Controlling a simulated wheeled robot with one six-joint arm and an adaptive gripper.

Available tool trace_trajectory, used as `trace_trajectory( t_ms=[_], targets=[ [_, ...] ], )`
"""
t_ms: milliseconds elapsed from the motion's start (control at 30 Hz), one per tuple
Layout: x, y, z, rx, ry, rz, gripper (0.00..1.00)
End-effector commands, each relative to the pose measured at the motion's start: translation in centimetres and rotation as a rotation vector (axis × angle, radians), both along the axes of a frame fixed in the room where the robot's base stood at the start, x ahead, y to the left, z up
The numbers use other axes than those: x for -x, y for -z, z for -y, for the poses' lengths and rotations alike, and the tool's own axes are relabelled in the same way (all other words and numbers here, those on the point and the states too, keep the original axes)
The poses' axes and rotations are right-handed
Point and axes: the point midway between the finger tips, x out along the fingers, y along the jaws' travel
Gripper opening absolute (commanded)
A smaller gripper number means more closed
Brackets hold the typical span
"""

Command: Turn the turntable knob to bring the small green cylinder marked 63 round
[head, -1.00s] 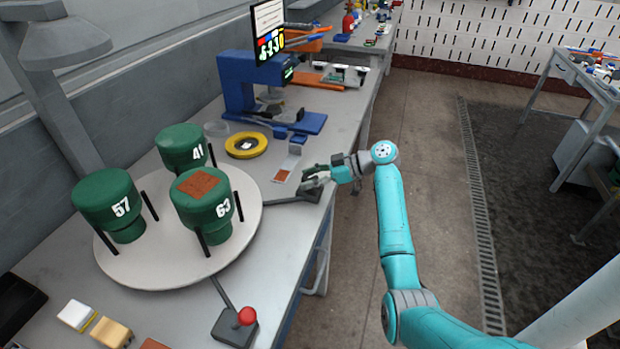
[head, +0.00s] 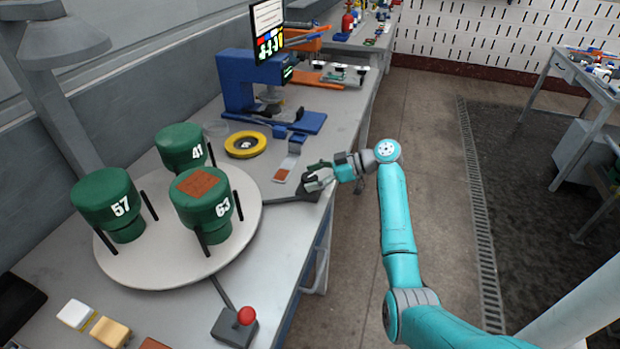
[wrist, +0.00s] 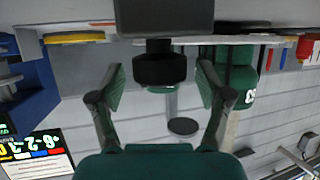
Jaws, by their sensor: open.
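The turntable (head: 160,270) is a pale round disc on the bench. Three green cylinders stand on it: 63 (head: 203,212) at the right front with a brown patch on top, 57 (head: 105,198) at the left, and 41 (head: 180,150) at the back. My gripper (head: 312,180) is over the dark knob base at the bench edge. In the wrist view, which looks upside down, my open gripper (wrist: 161,86) has its fingers either side of a black knob (wrist: 160,66), with gaps on both sides. Cylinder 63 (wrist: 240,82) shows behind, at right.
A red-topped control box (head: 236,325) stands at the bench front. A yellow ring (head: 245,145) and a blue machine (head: 240,85) are further back. Black posts (head: 150,205) stand beside the cylinders.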

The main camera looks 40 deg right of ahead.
Motion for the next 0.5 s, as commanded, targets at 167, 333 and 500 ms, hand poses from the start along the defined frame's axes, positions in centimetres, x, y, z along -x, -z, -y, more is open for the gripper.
trace_trajectory(
  t_ms=[167, 333, 500],
  targets=[
    [2.1, -1.3, 2.2, 0.000, 0.004, 0.001, 0.77],
    [4.3, -2.5, 4.5, 0.002, 0.004, 0.000, 0.77],
    [6.1, -3.5, 6.2, 0.001, 0.002, -0.001, 0.77]
  ],
)
